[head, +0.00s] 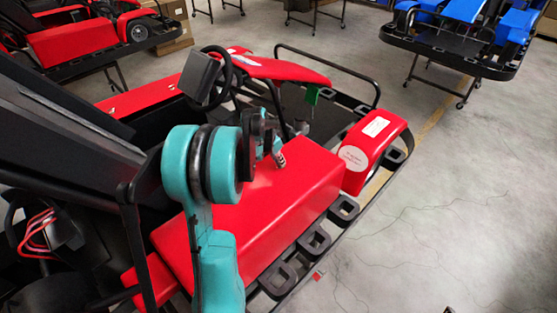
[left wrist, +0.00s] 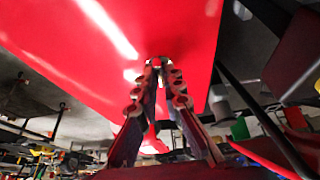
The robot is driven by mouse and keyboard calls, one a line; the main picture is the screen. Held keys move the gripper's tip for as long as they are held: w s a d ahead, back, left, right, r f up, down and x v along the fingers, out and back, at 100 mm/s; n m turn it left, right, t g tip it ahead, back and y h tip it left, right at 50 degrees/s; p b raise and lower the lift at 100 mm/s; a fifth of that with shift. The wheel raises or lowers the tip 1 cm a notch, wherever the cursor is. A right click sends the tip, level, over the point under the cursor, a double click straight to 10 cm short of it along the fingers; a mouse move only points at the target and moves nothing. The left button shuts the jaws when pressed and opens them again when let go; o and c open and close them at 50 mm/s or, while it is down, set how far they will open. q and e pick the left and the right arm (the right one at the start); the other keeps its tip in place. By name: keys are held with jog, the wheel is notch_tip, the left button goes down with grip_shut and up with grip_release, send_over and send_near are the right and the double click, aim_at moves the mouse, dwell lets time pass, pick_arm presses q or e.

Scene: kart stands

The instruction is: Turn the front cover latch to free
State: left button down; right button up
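The red kart's long red side cover (head: 285,205) lies in front of me in the head view. My left gripper (head: 281,162) is over its top, partly hidden by my teal wrist. In the left wrist view the fingers of my left gripper (left wrist: 156,64) come together at their tips, close against a glossy red panel (left wrist: 110,45). A small reddish-grey piece shows at the tips; I cannot tell whether it is the latch or part of the fingers. I cannot make out the front cover latch clearly. My right gripper is not in view.
A steering wheel (head: 217,78) and a green tag (head: 312,95) are beyond my wrist. A black bumper rail (head: 315,243) runs along the kart's near right side. A blue kart (head: 460,40) stands at the back right. The grey floor (head: 450,200) at right is clear.

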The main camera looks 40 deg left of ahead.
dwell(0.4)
pick_arm(q)
jog(key=n, duration=0.1)
jog(key=n+y+b, duration=0.1)
jog(key=n, duration=0.1)
jog(key=n+y, duration=0.1)
jog(key=n, duration=0.1)
jog(key=shift+w+d+b, duration=0.1)
jog(key=shift+d+b, duration=0.2)
jog(key=shift+b, duration=0.1)
jog(key=n+y, duration=0.1)
jog(key=n, duration=0.2)
jog(key=n+g+y+b, duration=0.1)
jog(key=n, duration=0.2)
jog(key=shift+w+d+g, duration=0.15)
jog(key=shift+g, duration=0.15)
jog(key=n, duration=0.2)
jog(key=n+g+b, duration=0.1)
jog(key=n, duration=0.1)
jog(key=shift+w+g+y, duration=0.2)
jog(key=shift+g+y, duration=0.1)
jog(key=shift+y, duration=0.1)
jog(key=shift+n+g, duration=0.5)
jog(key=shift+n, duration=1)
jog(key=c, duration=1.6)
grip_release()
jog(key=shift+d, duration=0.1)
jog(key=shift+c, duration=0.2)
